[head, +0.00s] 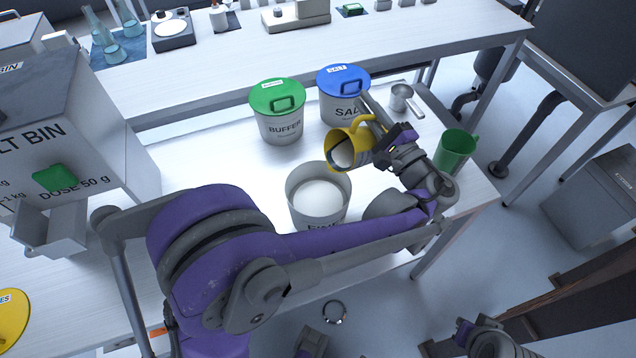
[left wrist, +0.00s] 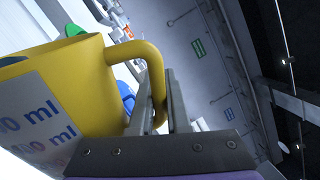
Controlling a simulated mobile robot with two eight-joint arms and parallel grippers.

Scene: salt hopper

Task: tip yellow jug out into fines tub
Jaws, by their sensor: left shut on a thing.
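The yellow jug (head: 347,148) is tilted in the head view, its mouth facing down and left, with white grains showing inside. It is above the right rim of the fines tub (head: 319,212), a grey open tub holding a white heap. No falling stream can be made out. My left gripper (head: 372,118) is shut on the jug's handle. In the left wrist view the jug (left wrist: 75,85) fills the left side, with blue ml markings, and its handle passes between the fingers (left wrist: 165,105). Parts of my right arm show at the bottom edge; its jaws are unclear.
A green-lidded buffer tub (head: 281,125) and a blue-lidded salt tub (head: 336,108) stand behind. A metal scoop (head: 400,95) and green jug (head: 456,152) are at right. The salt bin (head: 60,130) is at left; a yellow lid (head: 10,315) lies at lower left.

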